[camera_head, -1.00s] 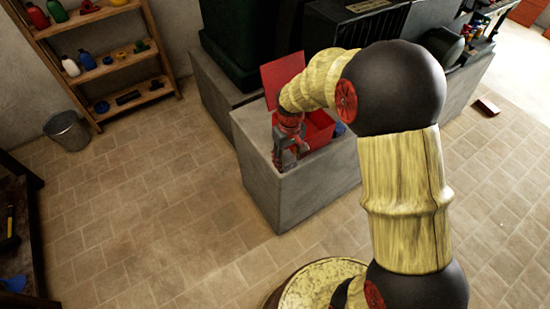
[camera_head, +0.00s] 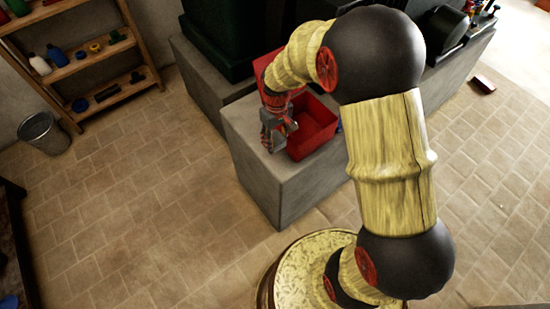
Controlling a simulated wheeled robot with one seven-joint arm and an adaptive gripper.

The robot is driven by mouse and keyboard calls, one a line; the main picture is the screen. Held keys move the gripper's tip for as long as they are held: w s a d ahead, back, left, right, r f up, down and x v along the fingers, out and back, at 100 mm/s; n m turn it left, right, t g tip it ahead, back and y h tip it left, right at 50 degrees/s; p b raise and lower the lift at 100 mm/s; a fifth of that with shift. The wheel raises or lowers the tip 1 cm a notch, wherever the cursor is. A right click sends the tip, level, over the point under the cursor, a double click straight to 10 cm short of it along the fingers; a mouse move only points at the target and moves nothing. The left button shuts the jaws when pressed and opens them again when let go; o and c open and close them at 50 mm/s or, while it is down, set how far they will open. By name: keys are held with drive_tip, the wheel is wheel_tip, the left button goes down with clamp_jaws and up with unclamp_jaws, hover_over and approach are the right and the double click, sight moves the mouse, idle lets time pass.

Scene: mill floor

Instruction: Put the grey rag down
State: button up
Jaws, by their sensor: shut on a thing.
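My gripper (camera_head: 271,147) points down at the left side of the open red box (camera_head: 318,128), over the pale concrete block (camera_head: 290,190). Its fingers are small in the picture and look closed. A small greyish patch shows at the fingers, but I cannot clearly tell the grey rag from the grey metal of the gripper. I cannot tell whether the fingertips touch the block top. The inside of the red box that shows looks empty.
The box's raised red lid (camera_head: 263,66) stands behind my wrist. Dark green machinery (camera_head: 217,40) stands behind the block. A metal bin (camera_head: 43,133) and a wooden shelf (camera_head: 85,62) with bottles are at the left. The tiled floor (camera_head: 150,210) between is clear.

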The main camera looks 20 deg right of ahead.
sight(276, 162)
wheel_tip(276, 162, down, 12)
drive_tip(key=b, duration=0.3)
idle(0.3)
drive_tip(key=shift+f+b, duration=0.3)
drive_tip(key=shift+b, duration=0.05)
drive_tip(key=o, duration=1)
drive_tip(key=shift+o, duration=0.2)
